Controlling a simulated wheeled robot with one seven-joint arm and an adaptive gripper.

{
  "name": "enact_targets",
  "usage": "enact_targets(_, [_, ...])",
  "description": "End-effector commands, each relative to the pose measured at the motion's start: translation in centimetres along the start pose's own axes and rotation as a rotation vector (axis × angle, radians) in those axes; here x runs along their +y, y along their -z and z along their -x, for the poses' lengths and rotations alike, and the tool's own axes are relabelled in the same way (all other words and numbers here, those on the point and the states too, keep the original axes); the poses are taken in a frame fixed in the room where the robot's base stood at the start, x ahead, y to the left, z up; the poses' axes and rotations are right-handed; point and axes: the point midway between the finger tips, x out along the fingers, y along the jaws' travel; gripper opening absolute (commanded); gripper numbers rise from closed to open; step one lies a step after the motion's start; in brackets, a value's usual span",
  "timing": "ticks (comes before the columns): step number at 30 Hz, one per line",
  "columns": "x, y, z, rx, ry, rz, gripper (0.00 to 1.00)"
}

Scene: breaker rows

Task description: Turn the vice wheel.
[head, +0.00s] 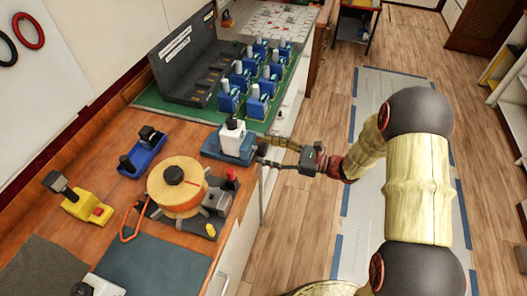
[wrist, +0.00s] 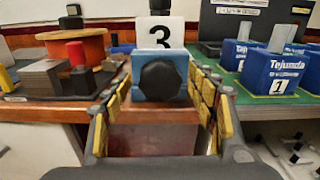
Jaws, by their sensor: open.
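The black vice wheel (wrist: 160,80) is a lobed knob on the front of a blue vice (wrist: 141,62), straight ahead in the wrist view. A white block marked 3 (wrist: 173,30) stands above the vice. In the head view the blue vice (head: 216,148) sits at the bench's right edge, with the white block (head: 232,138) on it. My gripper (wrist: 160,98) is open, its yellow-padded fingers to the left and right of the wheel in the picture. In the head view my gripper (head: 278,154) reaches toward the vice from the right. Contact with the wheel cannot be told.
An orange spool (head: 178,188) on a dark stand is nearer on the bench. A blue device (head: 142,158) and a yellow one (head: 80,205) stand left of it. Behind the vice, several blue breakers (head: 258,100) stand on a green mat (head: 180,112).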

Motion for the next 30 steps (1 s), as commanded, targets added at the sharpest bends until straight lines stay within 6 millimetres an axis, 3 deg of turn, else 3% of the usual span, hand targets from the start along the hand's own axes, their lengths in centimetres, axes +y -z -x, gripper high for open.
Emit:
enact_targets(4, [0.04, 0.01, -1.24, -0.001, -0.001, 0.000, 0.58])
enact_targets(14, [0.00, -0.06, -1.50, -0.001, 0.000, -0.001, 0.57])
enact_targets(30, [0.01, -0.03, -1.49, 0.000, 0.000, -0.001, 0.27])
